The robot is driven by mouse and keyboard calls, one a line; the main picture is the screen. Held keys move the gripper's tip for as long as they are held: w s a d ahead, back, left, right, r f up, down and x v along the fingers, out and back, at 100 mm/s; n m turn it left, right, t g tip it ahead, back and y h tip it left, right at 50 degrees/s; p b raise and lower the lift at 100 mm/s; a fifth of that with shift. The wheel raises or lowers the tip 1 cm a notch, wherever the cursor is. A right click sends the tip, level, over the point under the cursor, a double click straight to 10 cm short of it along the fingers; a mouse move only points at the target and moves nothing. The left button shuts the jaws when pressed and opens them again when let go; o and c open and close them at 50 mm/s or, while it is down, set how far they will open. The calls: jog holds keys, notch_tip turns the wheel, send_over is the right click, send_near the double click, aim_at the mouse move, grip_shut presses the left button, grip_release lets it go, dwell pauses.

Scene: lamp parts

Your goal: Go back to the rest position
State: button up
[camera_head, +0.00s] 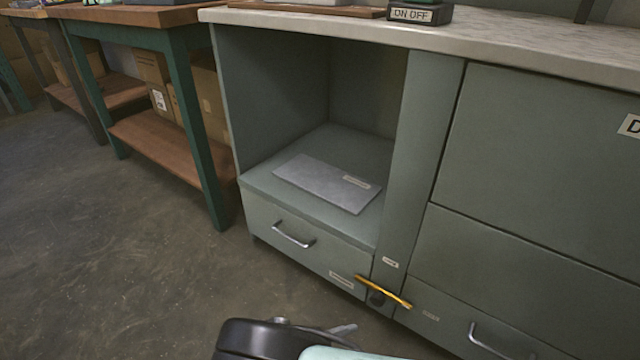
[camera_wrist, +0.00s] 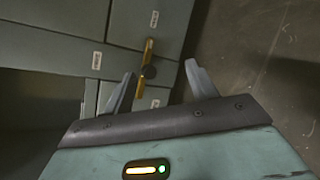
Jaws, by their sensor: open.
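My gripper (camera_wrist: 160,70) shows in the wrist view with its two fingers spread apart and nothing held between them. A yellow lever (camera_wrist: 147,58) with a dark round hub appears between the fingertips, beyond them on the cabinet front; no contact is visible. In the head view the yellow lever (camera_head: 384,291) is low on the front of the grey-green cabinet (camera_head: 408,160). At the bottom edge of the head view, part of my arm and what looks like a fingertip are close in front of the cabinet; most of the gripper is hidden there.
An open cabinet bay holds a flat grey plate (camera_head: 326,184) above a closed drawer (camera_head: 290,240) with a metal handle. Another closed drawer (camera_head: 478,340) is at lower right. Workbenches (camera_head: 165,148) with boxes stand at left. The floor (camera_head: 120,270) at left is clear.

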jog(key=s+r+m+g+y, duration=0.2)
jog(key=r+g+y, duration=0.2)
jog(key=r, duration=0.8)
jog(key=s+r+m+g+y, duration=0.25)
jog(key=r+g+y, duration=0.2)
jog(key=r, duration=0.65)
jog(key=s+d+r+m+t+y, duration=0.1)
jog(key=s+d+r+y, duration=0.1)
jog(key=s+d+r, duration=0.35)
jog(key=s+d+r+t+y, duration=0.1)
jog(key=s+d+r+y, duration=0.15)
jog(key=r, duration=0.65)
notch_tip(320, 180, up, 38)
jog(key=p, duration=3.8)
jog(key=shift+w+d, duration=0.2)
jog(key=shift+w, duration=0.2)
